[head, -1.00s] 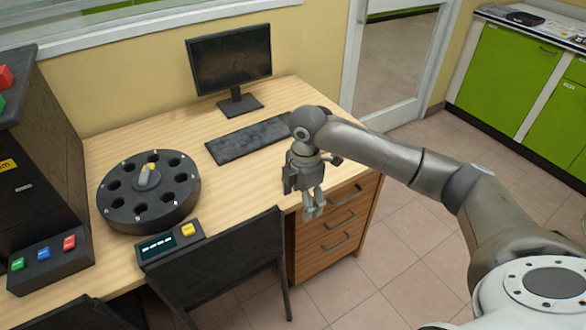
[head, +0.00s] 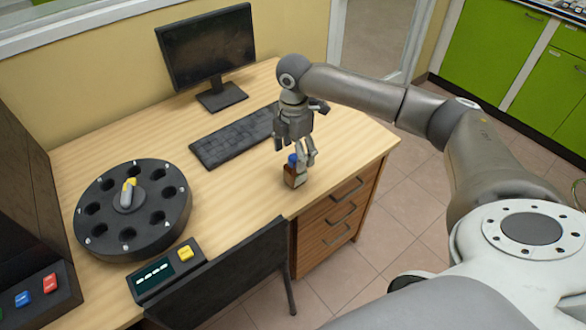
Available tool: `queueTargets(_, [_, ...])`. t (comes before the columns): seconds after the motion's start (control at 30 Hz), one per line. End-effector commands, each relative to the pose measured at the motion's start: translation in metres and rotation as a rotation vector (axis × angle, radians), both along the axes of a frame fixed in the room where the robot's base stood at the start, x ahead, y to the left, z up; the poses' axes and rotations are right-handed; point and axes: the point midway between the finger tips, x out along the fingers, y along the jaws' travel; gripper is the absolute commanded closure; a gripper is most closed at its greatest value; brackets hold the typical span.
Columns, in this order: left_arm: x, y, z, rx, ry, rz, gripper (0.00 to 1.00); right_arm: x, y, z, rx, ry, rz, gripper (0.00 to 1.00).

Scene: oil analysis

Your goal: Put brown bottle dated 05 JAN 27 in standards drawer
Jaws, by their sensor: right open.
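A small brown bottle (head: 294,176) with a blue cap stands upright on the wooden desk, near its front edge. Its date cannot be read. My right gripper (head: 300,161) is open and points down at the bottle, its fingers at the height of the blue cap. I cannot tell whether the fingers touch it. The desk's drawer unit (head: 338,219) has several wooden fronts with metal handles, all closed. Which one is the standards drawer cannot be read. My left gripper is not in view.
A black round carousel (head: 132,210) with empty holes and a small display box (head: 166,271) stand on the left of the desk. A keyboard (head: 236,138) and monitor (head: 207,50) are behind. A dark chair (head: 231,280) stands at the desk's front.

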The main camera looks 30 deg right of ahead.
Motion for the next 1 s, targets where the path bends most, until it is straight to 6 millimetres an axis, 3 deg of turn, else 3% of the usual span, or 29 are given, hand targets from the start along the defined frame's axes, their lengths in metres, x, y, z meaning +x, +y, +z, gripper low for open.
queueTargets(0.1, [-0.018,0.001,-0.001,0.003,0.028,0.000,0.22,0.000,0.001,-0.013,0.000,-0.001,0.001,0.29])
queueTargets(0.2, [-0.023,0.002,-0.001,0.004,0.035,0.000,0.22,0.000,0.000,-0.020,0.000,-0.002,0.001,0.29])
queueTargets(0.53, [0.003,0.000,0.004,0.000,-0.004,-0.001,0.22,-0.004,-0.001,-0.064,0.000,0.000,0.000,0.29])
queueTargets(0.83, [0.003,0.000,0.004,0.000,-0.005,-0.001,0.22,-0.003,-0.002,-0.070,-0.001,-0.003,0.001,0.29])
queueTargets(1.0, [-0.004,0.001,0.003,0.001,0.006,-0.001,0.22,-0.003,-0.001,-0.069,0.000,-0.003,0.001,0.48])
